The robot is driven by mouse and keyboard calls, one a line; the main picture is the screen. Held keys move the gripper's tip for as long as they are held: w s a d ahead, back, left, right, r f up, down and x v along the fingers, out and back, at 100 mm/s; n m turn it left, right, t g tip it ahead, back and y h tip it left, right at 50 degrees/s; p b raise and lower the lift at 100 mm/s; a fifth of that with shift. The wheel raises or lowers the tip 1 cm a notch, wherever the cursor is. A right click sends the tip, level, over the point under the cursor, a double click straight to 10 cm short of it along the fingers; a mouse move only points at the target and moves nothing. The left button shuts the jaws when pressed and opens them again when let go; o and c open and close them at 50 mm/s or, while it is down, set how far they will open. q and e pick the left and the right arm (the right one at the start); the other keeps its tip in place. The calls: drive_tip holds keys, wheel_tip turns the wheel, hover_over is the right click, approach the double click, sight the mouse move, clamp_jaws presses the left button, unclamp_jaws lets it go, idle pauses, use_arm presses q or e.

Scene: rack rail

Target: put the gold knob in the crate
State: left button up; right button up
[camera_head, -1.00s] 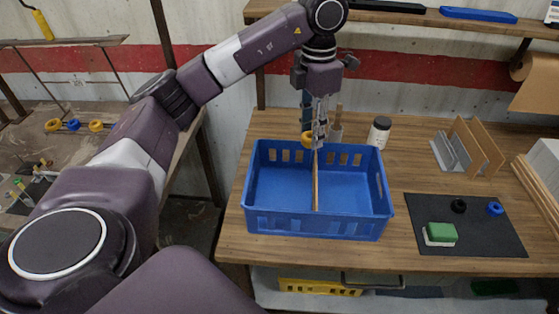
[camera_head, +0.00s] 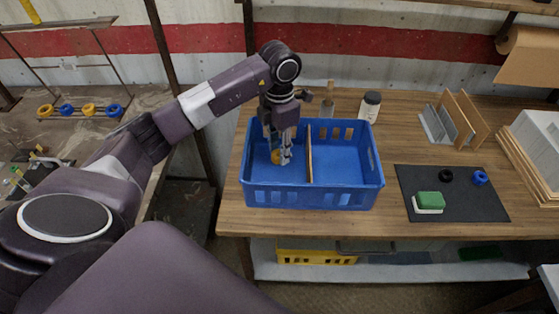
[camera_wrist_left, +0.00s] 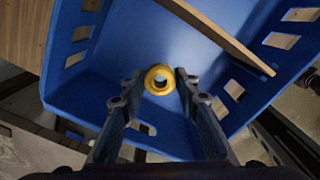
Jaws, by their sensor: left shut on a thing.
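The gold knob (camera_head: 276,157) is a thick ring with a hole in its middle. My left gripper (camera_head: 283,158) is shut on it, down inside the left compartment of the blue crate (camera_head: 310,196). The left wrist view shows the gold knob (camera_wrist_left: 149,80) between the fingertips of the left gripper (camera_wrist_left: 160,82), over the blue crate floor (camera_wrist_left: 135,40). I cannot tell whether the knob touches the floor. A thin wooden divider (camera_head: 309,155) splits the crate and stands right of the gripper. My right gripper is not in view.
A black mat (camera_head: 460,205) with a green-and-white block (camera_head: 429,202), a black ring (camera_head: 446,176) and a blue ring (camera_head: 480,178) lies right of the crate. A white jar (camera_head: 369,106) with a dark lid stands behind it. The crate's right compartment looks empty.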

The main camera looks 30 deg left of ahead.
sight(280, 173)
use_arm(q)
drive_tip(key=shift+f, duration=0.85)
wheel_tip(280, 173, down, 3)
drive_tip(key=shift+f+p, duration=0.2)
drive_tip(key=shift+p, duration=0.35)
drive_tip(key=shift+f, duration=0.4)
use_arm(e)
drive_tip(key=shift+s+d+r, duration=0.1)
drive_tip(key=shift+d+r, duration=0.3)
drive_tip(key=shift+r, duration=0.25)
use_arm(q)
drive_tip(key=shift+f, duration=0.15)
drive_tip(key=o, duration=1.2)
drive_tip(key=shift+c, duration=0.2)
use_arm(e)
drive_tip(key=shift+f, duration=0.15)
